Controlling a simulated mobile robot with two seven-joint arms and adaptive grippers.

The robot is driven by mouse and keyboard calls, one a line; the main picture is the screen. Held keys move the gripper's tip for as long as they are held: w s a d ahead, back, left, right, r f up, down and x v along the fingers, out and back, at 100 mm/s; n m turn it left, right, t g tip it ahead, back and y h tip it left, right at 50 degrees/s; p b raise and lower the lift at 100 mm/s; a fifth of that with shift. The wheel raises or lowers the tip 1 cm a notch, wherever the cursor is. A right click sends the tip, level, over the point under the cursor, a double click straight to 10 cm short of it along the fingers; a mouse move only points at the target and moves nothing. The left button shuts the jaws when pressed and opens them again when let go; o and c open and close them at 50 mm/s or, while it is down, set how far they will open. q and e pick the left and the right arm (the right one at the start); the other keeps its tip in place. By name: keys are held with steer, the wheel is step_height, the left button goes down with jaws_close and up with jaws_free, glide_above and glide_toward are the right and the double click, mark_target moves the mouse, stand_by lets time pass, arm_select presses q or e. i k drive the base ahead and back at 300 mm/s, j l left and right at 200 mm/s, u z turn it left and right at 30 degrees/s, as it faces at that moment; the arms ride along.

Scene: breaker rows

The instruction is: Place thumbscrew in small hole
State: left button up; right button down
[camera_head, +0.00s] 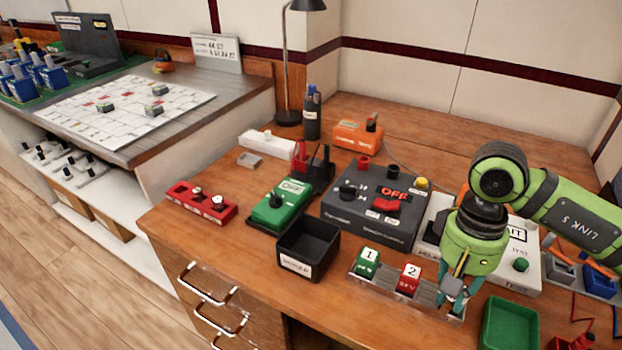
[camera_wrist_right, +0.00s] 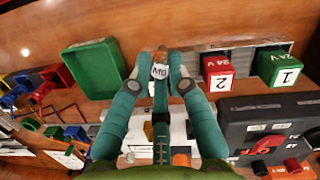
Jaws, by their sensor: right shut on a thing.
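My right gripper (camera_head: 455,292) points down at the right end of a grey rail (camera_head: 388,288) that carries a green block marked 1 (camera_head: 368,262) and a red block marked 2 (camera_head: 409,279). In the right wrist view its teal fingers (camera_wrist_right: 160,76) are shut on a small pale piece (camera_wrist_right: 159,71) with dark lettering. I cannot tell whether this piece is a thumbscrew, or whether it touches the rail. A red holder (camera_head: 190,202) at the table's left carries silver knobs (camera_head: 217,200) that look like thumbscrews. No small hole can be made out. My left gripper is not in view.
A green tray (camera_head: 510,325) lies right of the gripper, and a black labelled bin (camera_head: 308,248) stands left of the rail. A dark switch box (camera_head: 375,212) and a white test unit (camera_head: 531,257) stand behind. The table's front left corner is clear.

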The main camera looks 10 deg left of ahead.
mark_target(183, 196)
steer(key=j+u, duration=0.15)
steer(key=u, duration=0.25)
steer(key=i+j+u, duration=0.1)
steer(key=u, duration=0.35)
steer(key=i+j+u, duration=0.1)
steer(key=u, duration=0.3)
steer(key=i+j, duration=0.25)
steer(key=i, duration=0.2)
steer(key=i+j, duration=0.25)
steer(key=i, duration=0.15)
